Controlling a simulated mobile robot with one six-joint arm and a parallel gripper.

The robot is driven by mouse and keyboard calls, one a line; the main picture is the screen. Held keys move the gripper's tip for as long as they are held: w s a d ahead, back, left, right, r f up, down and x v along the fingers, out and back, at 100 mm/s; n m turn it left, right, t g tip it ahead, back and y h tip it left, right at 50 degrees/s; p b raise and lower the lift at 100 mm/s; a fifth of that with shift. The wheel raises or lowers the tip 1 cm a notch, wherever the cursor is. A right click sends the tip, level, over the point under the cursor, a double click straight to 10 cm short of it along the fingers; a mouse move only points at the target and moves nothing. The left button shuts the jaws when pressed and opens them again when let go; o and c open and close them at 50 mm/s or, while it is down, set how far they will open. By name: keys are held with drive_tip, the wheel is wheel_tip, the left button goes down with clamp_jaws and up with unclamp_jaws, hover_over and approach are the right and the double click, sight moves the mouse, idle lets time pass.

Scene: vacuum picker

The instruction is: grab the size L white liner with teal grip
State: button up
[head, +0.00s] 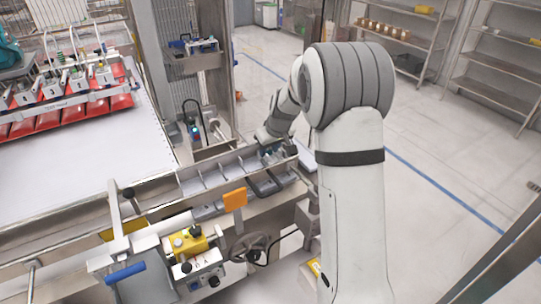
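My arm reaches from the right to a long metal tray (210,185) with thin dividers. My gripper (268,149) points down at the far right end of this tray. A small teal and pale piece shows just below the gripper, in or over the last compartment. It may be the white liner with teal grip, but it is too small to be sure, and no size mark can be read. I cannot tell whether my fingers are open, shut or touching it.
Dark shallow bins (267,184) sit in front of the tray. An orange tag (235,199), a handwheel (249,248) and a yellow control box (187,242) stand nearer. A metal post unit (205,100) rises behind the tray.

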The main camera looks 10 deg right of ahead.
sight(267, 155)
drive_tip(key=shift+p+x, duration=0.7)
drive_tip(key=shift+x, duration=1.5)
drive_tip(key=shift+c, duration=0.4)
clamp_jaws()
